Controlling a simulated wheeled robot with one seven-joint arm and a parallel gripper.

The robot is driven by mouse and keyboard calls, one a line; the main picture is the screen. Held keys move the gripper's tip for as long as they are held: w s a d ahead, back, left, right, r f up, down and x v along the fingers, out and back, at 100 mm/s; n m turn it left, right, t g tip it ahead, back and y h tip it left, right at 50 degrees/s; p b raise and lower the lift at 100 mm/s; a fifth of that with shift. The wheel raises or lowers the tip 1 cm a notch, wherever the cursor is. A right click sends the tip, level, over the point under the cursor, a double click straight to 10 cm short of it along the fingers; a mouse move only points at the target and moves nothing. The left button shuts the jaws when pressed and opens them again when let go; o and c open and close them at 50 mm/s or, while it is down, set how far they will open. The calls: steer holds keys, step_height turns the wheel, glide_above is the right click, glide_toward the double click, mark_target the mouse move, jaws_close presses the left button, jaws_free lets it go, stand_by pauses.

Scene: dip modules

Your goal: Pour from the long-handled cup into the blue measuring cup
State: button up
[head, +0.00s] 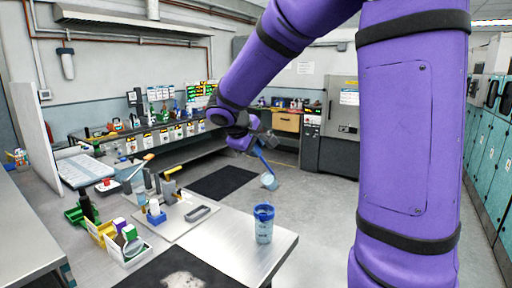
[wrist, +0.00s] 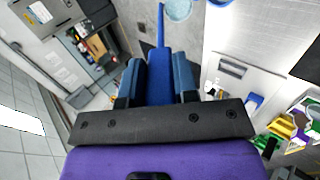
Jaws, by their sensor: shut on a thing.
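My gripper (head: 256,143) is shut on the blue handle of the long-handled cup (head: 269,181). The cup hangs at the handle's lower end, off the table's far edge, above the floor in the head view. In the wrist view the handle runs up from between the fingers (wrist: 160,75) to the pale blue cup (wrist: 179,9), which is cut by the top edge. The blue measuring cup (head: 264,225) stands upright near the table's right corner, below and apart from the held cup. I cannot tell what either cup contains.
The metal table (head: 228,226) also bears a board with blocks and a grey tray (head: 198,213), left of the measuring cup. Green, yellow and white bins (head: 125,250) stand farther left. A dark mat (head: 222,181) lies on the floor behind. The tabletop around the measuring cup is mostly clear.

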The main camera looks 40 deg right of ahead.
steer(key=shift+s+a+f+h, duration=0.2)
steer(key=shift+a+f+h, duration=0.3)
steer(key=shift+f, duration=0.35)
steer(key=shift+s+a+f+h, duration=0.15)
steer(key=shift+a+f+h, duration=0.15)
steer(key=shift+a+f, duration=0.4)
steer(key=shift+f+t, duration=0.3)
stand_by(0.6)
steer(key=shift+s+a+f+t+h, duration=0.15)
steer(key=shift+a+f+h, duration=0.2)
steer(key=shift+f, duration=0.25)
steer(key=shift+s+a+f+t+h, duration=0.15)
steer(key=shift+a+f+h, duration=0.25)
steer(key=shift+f, duration=0.25)
steer(key=shift+s+a+f+t+h, duration=0.15)
steer(key=shift+a+f+h, duration=0.2)
steer(key=shift+f, duration=0.25)
steer(key=shift+f, duration=0.15)
stand_by(0.5)
steer(key=shift+s+a+f+t+h, duration=0.1)
steer(key=shift+a+f+h, duration=0.25)
steer(key=shift+f, duration=0.35)
steer(key=shift+s+a+f+t+h, duration=0.15)
steer(key=shift+a+f+h, duration=0.2)
steer(key=shift+f, duration=0.4)
steer(key=shift+s+a+f+h, duration=0.1)
steer(key=shift+a+f+h, duration=0.25)
steer(key=shift+f, duration=0.35)
